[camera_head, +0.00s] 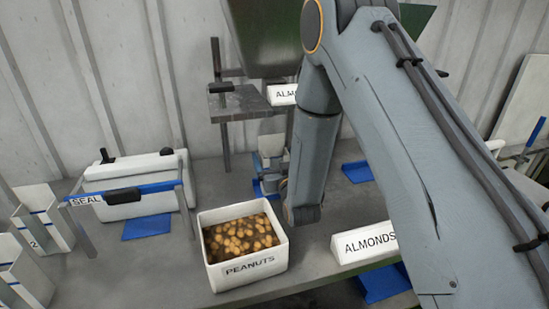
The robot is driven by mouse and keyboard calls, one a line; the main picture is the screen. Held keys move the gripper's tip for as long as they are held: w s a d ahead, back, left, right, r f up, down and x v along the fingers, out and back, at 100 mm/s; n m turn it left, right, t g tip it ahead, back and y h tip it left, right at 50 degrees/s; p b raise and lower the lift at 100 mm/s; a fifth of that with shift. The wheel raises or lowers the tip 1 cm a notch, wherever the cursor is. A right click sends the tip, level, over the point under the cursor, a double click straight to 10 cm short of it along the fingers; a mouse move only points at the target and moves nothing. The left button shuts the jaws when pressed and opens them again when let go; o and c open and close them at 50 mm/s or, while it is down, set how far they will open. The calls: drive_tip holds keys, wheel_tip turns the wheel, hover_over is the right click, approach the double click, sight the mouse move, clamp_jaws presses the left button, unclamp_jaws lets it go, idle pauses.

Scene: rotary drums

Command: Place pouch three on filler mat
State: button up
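My gripper (271,168) is mostly hidden behind my own arm, low over the table behind the peanuts box. A pale upright object (271,145) shows at the gripper; it may be a pouch, but no number is readable and I cannot tell whether it is gripped. A blue mat (258,189) shows partly under the gripper, below the filler's metal shelf (238,104) and green hopper (268,40). At the left edge stand a white pouch marked 2 (38,220) and another pale pouch-like piece (22,272). No number three is readable.
A white box of nuts labelled PEANUTS (248,267) stands front centre. A sealer with a blue bar (150,187) stands left, with a blue mat (146,228) before it. An ALMONDS sign (364,243) and blue mats (357,172) (383,283) lie right, near my arm.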

drive_tip(key=shift+r, duration=0.1)
drive_tip(key=shift+r+p, duration=0.25)
drive_tip(key=shift+p, duration=0.05)
drive_tip(key=b+v, duration=0.3)
drive_tip(key=v, duration=0.9)
drive_tip(key=shift+r+b, duration=0.3)
drive_tip(key=shift+b, duration=0.05)
drive_tip(key=s+d+f+m+g+h, duration=0.1)
drive_tip(key=d+f+g+h, duration=0.1)
drive_tip(key=d+g, duration=0.25)
drive_tip(key=s+d+f+m+g+h, duration=0.1)
drive_tip(key=s+d+g+h, duration=0.15)
drive_tip(key=d, duration=0.25)
drive_tip(key=s+d+g, duration=0.3)
drive_tip(key=s+g, duration=0.1)
drive_tip(key=s, duration=0.5)
drive_tip(key=s+d+m+g, duration=0.1)
drive_tip(key=s+d+g, duration=0.3)
drive_tip(key=s, duration=0.5)
drive_tip(key=shift+g, duration=0.7)
